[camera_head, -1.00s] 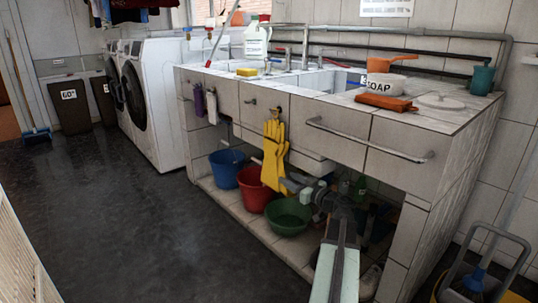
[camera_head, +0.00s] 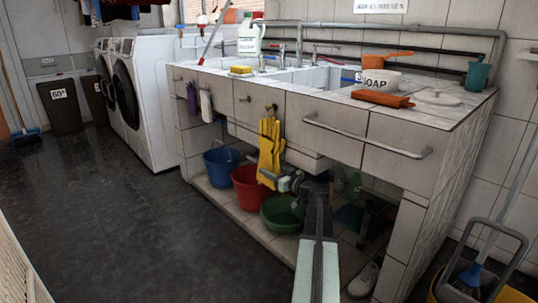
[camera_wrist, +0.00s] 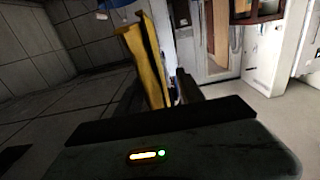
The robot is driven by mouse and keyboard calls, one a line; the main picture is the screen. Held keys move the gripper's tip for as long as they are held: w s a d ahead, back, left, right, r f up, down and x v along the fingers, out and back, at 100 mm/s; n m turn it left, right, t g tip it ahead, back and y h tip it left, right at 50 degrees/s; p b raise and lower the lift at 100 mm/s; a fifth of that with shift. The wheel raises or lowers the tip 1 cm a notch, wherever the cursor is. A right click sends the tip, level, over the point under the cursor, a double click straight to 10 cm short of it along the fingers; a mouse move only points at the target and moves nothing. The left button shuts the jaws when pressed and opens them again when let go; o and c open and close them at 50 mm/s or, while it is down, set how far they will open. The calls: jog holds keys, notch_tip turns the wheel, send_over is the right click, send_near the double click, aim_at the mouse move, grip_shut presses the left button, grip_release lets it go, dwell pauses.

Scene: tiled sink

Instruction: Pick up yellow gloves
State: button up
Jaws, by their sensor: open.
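The yellow gloves (camera_head: 269,146) hang from a small hook on the front of the tiled sink counter, fingers down. In the wrist view the gloves (camera_wrist: 147,50) rise upright between the two dark fingers. My gripper (camera_head: 267,178) is open at the lower end of the gloves and overlaps them in the head view. It also shows in the wrist view (camera_wrist: 158,88), where no closing on the gloves is visible. Whether either finger touches them I cannot tell.
Blue (camera_head: 221,167), red (camera_head: 247,191) and green (camera_head: 282,216) basins stand on the low shelf beneath the counter, close to my gripper. A metal rail (camera_head: 365,137) sticks out from the counter front at right. The dark floor (camera_head: 130,220) at left is clear.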

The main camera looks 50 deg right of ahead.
jog(key=shift+w, duration=0.3)
grip_shut()
